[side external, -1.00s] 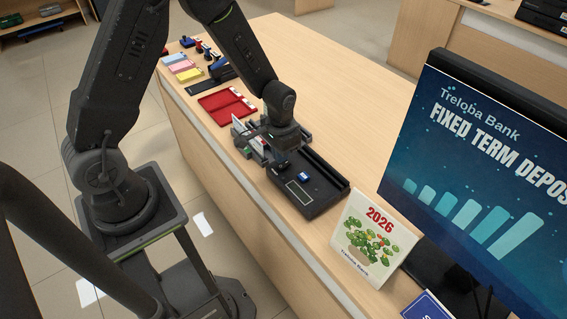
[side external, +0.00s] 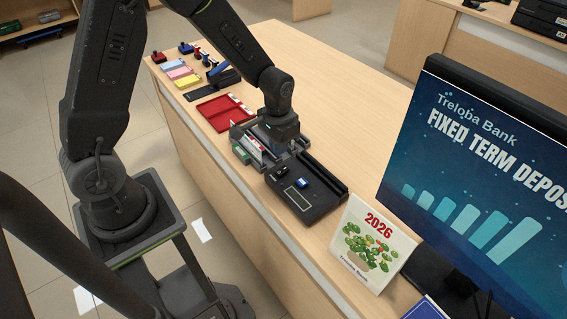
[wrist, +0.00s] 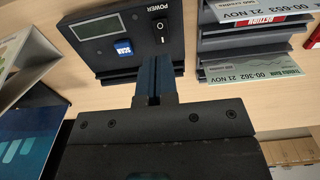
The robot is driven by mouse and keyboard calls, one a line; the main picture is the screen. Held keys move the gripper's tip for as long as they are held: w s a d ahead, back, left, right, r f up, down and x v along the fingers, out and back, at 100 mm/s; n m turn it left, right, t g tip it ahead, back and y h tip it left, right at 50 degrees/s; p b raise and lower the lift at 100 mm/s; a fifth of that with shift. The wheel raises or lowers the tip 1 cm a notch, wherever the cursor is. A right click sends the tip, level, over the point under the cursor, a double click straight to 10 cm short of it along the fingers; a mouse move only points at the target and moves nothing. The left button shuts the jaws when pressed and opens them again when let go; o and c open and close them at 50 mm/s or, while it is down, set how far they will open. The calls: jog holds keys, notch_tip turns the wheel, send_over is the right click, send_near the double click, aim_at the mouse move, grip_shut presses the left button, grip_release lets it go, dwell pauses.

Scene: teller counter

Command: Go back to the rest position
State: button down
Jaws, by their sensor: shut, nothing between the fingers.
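My gripper (wrist: 153,83) is shut and empty. In the wrist view its closed fingers point toward the front edge of a black counting device (wrist: 122,37) with a small display, a blue SCAN key and a POWER switch. In the side external view my gripper is above the slip rack, and its fingertips are hard to make out there. The black device (side external: 309,213) lies on the counter just in front of it.
A red tray (side external: 215,114), coloured pads (side external: 180,73) and stamps stand farther back. A 2026 calendar (side external: 367,245) and a bank screen (side external: 480,165) stand at the right. The counter's right back stretch is clear.

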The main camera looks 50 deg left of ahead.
jog(key=s+d+r+t, duration=0.1)
jog(key=s+r, duration=0.1)
jog(key=r, duration=0.5)
jog(key=s+d+r+t, duration=0.1)
jog(key=s+r+t, duration=0.15)
jog(key=r, duration=0.45)
jog(key=s+d+r+t, duration=0.1)
jog(key=s+r+t, duration=0.1)
jog(key=s+r, duration=0.6)
jog(key=s, duration=0.4)
jog(key=shift+r, duration=0.2)
jog(key=shift+s, duration=0.1)
